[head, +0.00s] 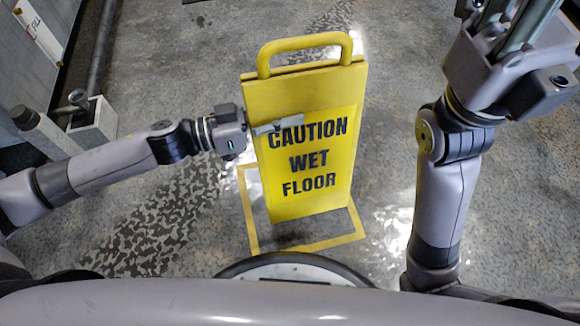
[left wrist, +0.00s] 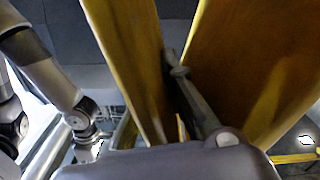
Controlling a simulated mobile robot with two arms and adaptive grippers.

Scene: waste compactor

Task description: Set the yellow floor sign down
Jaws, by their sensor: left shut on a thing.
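The yellow floor sign (head: 305,150), lettered "CAUTION WET FLOOR", is upright in the middle of the head view, its handle at the top. My left gripper (head: 270,128) is shut on its left edge, at the height of the word CAUTION. In the left wrist view, one finger lies between the sign's two panels (left wrist: 128,60); the other finger is hidden. A dark shadow shows below the sign's bottom edge; I cannot tell whether the sign touches the floor. My right gripper (head: 515,25) is at the top right, away from the sign, its fingertips cut off.
A yellow outline (head: 247,205) is marked on the floor around the sign's foot. A grey block with a post (head: 92,125) and a pipe (head: 100,45) stand at the left wall. The floor right of the sign is clear up to my right arm.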

